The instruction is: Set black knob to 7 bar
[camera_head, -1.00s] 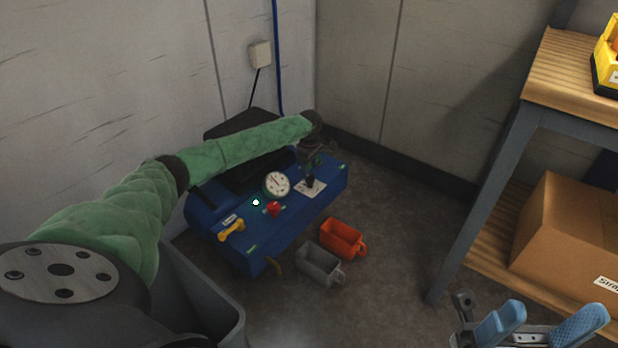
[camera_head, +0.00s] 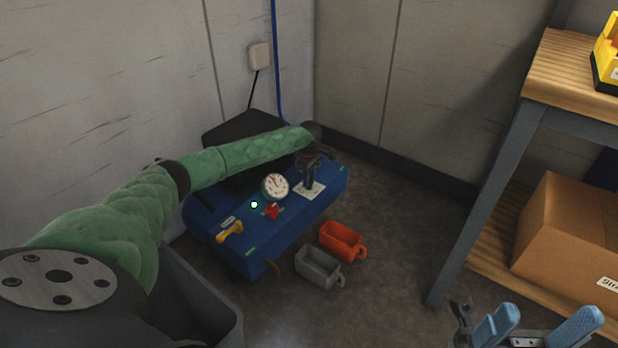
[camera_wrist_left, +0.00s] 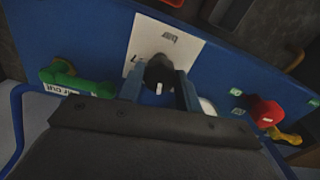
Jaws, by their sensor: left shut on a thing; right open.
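The blue compressor (camera_head: 292,228) stands on the floor by the wall corner. A white dial plate (camera_head: 313,192) lies on its top near the right end; it also shows in the left wrist view (camera_wrist_left: 190,50). My left gripper (camera_head: 309,183) reaches down over the plate. In the left wrist view its fingers (camera_wrist_left: 160,88) are shut on the black knob (camera_wrist_left: 158,70), which has a white mark. A round white gauge (camera_head: 275,186) stands left of the plate. My right gripper (camera_head: 540,330) is open and empty at the lower right.
A red knob (camera_head: 271,211) and a yellow handle (camera_head: 230,232) sit on the compressor. A green handle (camera_wrist_left: 75,82) shows in the wrist view. Orange (camera_head: 342,240) and grey (camera_head: 319,267) bins are in front. A wooden shelf (camera_head: 560,75) stands at right.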

